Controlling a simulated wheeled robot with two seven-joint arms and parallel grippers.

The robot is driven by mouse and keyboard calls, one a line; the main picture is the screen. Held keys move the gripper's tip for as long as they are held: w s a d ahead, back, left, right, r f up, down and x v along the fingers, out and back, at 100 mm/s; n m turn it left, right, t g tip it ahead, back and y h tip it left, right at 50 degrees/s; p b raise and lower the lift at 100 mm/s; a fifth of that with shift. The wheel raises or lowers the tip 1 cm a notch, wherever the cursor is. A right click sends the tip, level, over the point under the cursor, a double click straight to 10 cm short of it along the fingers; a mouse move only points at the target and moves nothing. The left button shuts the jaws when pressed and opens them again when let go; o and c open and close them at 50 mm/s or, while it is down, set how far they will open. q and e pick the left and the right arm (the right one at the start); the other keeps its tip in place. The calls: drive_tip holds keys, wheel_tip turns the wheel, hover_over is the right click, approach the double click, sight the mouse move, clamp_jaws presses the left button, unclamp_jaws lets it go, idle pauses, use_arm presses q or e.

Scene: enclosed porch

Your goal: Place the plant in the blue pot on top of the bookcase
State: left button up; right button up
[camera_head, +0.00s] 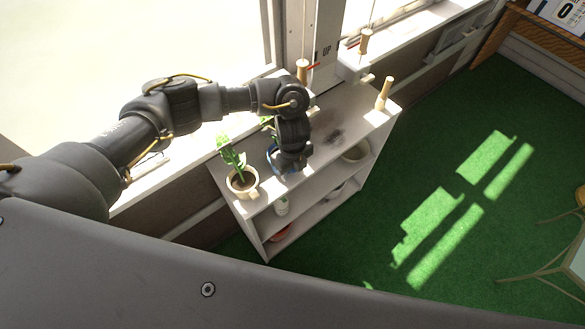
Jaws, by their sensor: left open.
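The bookcase (325,127) is a low, pale unit standing against the window wall. A blue pot (271,160) shows at its top, mostly hidden behind my left gripper. A bit of green plant (267,122) shows behind my left wrist. My left gripper (287,166) points down at the blue pot, and its jaws are open. I cannot tell whether the fingers touch the pot or whether it rests fully on the top. My right gripper is out of view.
A green plant in a cream pot (243,190) stands at the top's near-left corner. Wooden pegs (384,93) stand near the far end.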

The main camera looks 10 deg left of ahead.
use_arm(q)
drive_tip(key=shift+r, duration=0.25)
wheel_tip(320, 180, up, 12)
drive_tip(key=p, duration=0.1)
drive_tip(key=shift+f, duration=0.15)
idle(0.5)
